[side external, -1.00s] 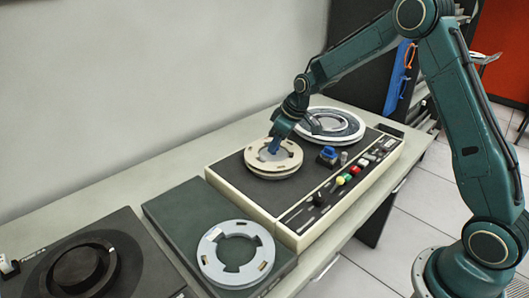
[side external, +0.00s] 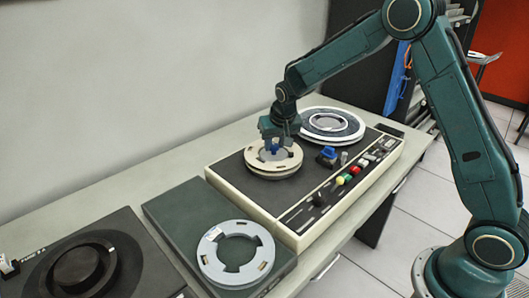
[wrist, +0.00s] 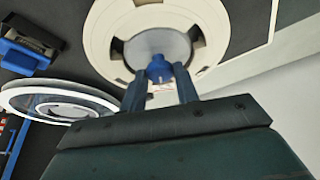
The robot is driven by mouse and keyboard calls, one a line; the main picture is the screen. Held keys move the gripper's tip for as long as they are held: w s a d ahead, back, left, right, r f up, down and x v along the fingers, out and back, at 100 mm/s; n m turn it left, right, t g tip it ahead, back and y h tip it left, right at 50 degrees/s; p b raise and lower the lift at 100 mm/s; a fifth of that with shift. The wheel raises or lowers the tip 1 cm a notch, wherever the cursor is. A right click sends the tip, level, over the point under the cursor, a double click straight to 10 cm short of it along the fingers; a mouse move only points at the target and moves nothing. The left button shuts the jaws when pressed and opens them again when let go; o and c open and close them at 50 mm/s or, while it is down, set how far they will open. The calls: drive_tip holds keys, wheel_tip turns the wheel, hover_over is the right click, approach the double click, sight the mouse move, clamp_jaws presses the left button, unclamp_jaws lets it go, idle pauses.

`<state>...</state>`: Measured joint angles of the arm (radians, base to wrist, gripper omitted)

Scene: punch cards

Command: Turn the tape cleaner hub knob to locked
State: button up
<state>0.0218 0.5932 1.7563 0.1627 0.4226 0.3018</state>
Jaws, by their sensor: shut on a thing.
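The tape cleaner (side external: 235,190) is a cream-sided unit with a dark top. A beige reel (side external: 287,168) sits on its left hub, and the reel also shows in the wrist view (wrist: 108,30). The blue hub knob (wrist: 158,66) stands at the middle of this reel on a grey hub (wrist: 172,43). My gripper (side external: 273,146) comes down over the reel's centre. In the wrist view its two fingers (wrist: 160,82) flank the knob and are shut on it. The fingers and hand partly hide the knob, and I cannot read any lock marking.
A white-rimmed reel (side external: 333,125) lies at the cleaner's far end. A blue block (side external: 327,153) and coloured buttons (side external: 341,180) line the front panel. A loose grey reel (side external: 236,273) lies on a dark box to the left, beside a black round-hub unit (side external: 82,268).

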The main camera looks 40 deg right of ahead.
idle(0.3)
drive_tip(key=o, duration=1)
drive_tip(key=shift+c, duration=0.2)
drive_tip(key=shift+r, duration=0.1)
drive_tip(key=v, duration=1.3)
drive_tip(key=shift+a+r, duration=0.15)
drive_tip(key=shift+r, duration=0.1)
drive_tip(key=shift+s, duration=0.25)
